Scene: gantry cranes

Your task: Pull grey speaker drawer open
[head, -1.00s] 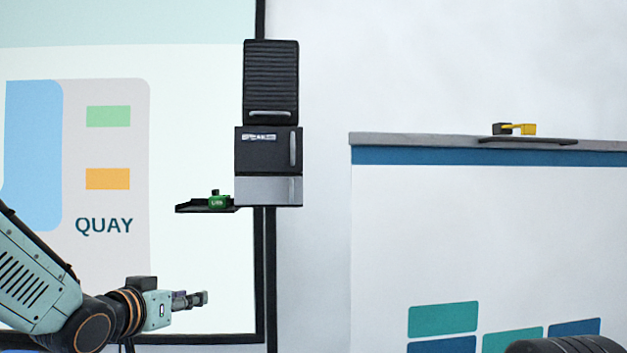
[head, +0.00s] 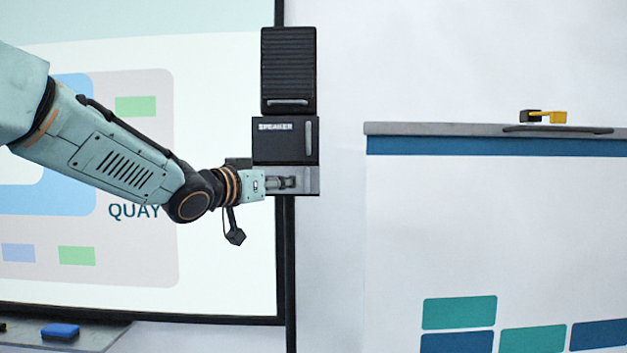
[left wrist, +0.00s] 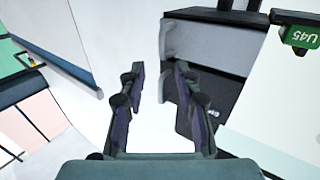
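The grey drawer (head: 308,181) is the pale band under the black box marked SPEAKER (head: 280,142) in the head view. My left gripper (head: 288,183) is in front of it and covers much of its left part. In the left wrist view my left gripper (left wrist: 158,95) is open, with nothing between its two fingers. The grey drawer front (left wrist: 215,45) shows beyond the right finger, with the dark speaker box (left wrist: 225,90) beside it. I cannot tell whether a finger touches the drawer. My right gripper is not in view.
A black ribbed box (head: 288,70) stands above the speaker box. A green block marked U45 (left wrist: 300,37) shows in the left wrist view.

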